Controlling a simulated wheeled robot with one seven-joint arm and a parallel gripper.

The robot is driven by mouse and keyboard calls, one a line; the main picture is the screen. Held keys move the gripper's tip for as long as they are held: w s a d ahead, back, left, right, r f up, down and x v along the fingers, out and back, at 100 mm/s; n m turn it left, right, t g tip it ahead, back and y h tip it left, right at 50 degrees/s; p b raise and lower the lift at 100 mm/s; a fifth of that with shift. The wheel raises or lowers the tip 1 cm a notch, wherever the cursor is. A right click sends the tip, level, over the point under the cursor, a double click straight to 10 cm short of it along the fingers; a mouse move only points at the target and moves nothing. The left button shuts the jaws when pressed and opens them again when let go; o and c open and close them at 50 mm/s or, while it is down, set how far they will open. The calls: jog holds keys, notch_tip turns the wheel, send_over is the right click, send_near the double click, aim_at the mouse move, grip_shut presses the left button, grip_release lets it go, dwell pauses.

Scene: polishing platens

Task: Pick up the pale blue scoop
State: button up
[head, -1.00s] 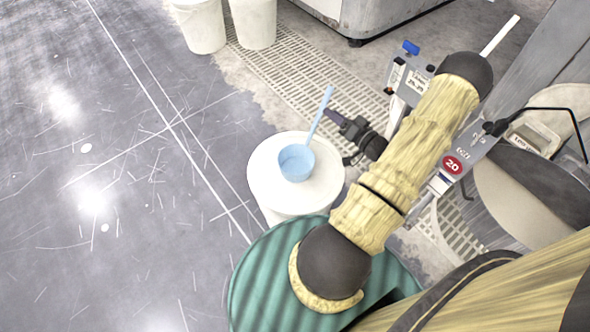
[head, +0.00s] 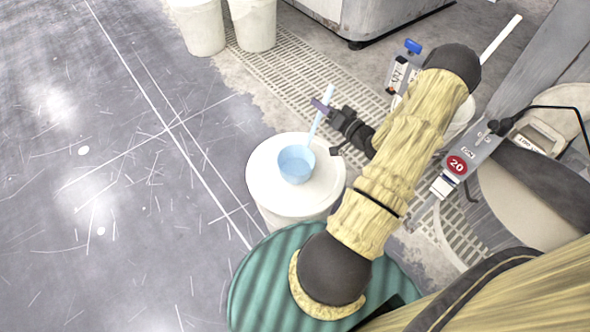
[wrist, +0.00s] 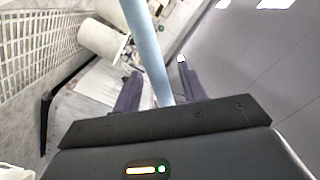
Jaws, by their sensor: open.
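The pale blue scoop (head: 295,165) rests with its round bowl on the white lid of a bucket (head: 262,195), its handle slanting up to the upper right. My gripper (head: 327,127) is beside the handle in the head view, with its fingers close to it. In the wrist view the handle (wrist: 148,50) runs down between the two dark fingers of my gripper (wrist: 155,82). The fingers stand apart, with a gap on each side of the handle. The scoop's bowl is not seen in the wrist view.
A green ribbed drum lid (head: 262,270) is in front of the bucket, under my arm. Two white buckets (head: 200,28) stand at the back by a floor grating (head: 300,80). A machine with a red "20" label (head: 457,165) is at right. The left floor is clear.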

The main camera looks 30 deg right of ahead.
grip_shut()
dwell(0.4)
notch_tip(320, 180, up, 10)
jog(key=p, duration=0.4)
jog(key=shift+p, duration=0.35)
